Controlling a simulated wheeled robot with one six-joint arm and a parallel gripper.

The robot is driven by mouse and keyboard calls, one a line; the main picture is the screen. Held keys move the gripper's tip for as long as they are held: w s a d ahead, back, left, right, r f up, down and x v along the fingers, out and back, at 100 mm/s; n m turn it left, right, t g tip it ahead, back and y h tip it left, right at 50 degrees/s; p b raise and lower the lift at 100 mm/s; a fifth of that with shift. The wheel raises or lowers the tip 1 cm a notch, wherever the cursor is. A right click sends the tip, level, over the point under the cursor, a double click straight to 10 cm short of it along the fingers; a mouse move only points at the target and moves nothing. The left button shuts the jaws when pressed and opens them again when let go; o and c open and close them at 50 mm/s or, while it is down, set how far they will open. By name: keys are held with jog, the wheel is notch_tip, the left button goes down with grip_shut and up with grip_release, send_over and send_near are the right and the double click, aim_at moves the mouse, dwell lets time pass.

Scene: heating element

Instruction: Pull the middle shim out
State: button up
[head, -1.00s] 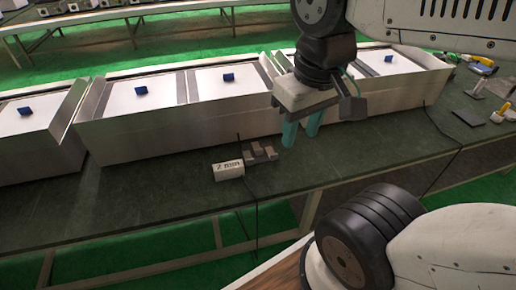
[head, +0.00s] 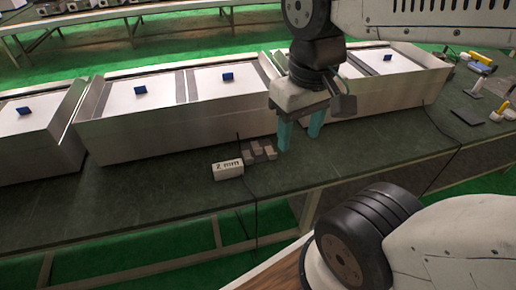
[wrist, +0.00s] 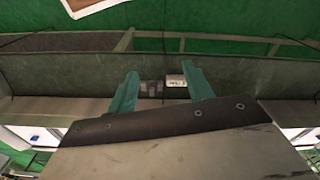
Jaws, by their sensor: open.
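Small blue tabs stand up from the white panels of the metal housings in the head view; they may be the shims. One tab (head: 24,111) is at far left, two tabs (head: 140,90) (head: 228,77) are on the middle housing, and another tab (head: 388,58) is at right. I cannot tell which is the middle shim. My gripper (head: 300,143) is open and empty, its teal fingers pointing down in front of the housings. It hides part of the right housing. In the wrist view, the gripper (wrist: 161,70) spreads above the bench, with no blue tab between its fingers.
A white block marked "2 mm" (head: 228,170) and dark stepped blocks (head: 260,150) sit on the dark green bench (head: 130,195), left of my fingers. A thin black cable hangs over the bench edge. Tools (head: 482,60) lie at the right end. The bench front is mostly clear.

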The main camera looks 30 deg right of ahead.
jog(key=w+d+f+m+g, duration=0.2)
jog(key=w+d+f+g, duration=0.15)
jog(key=w+f, duration=1)
jog(key=m+t+h, duration=0.1)
jog(key=t, duration=0.6)
send_near(259, 149)
jog(key=f, duration=0.2)
jog(key=x, duration=0.7)
jog(key=shift+w+d+f, duration=0.1)
jog(key=shift+w, duration=0.25)
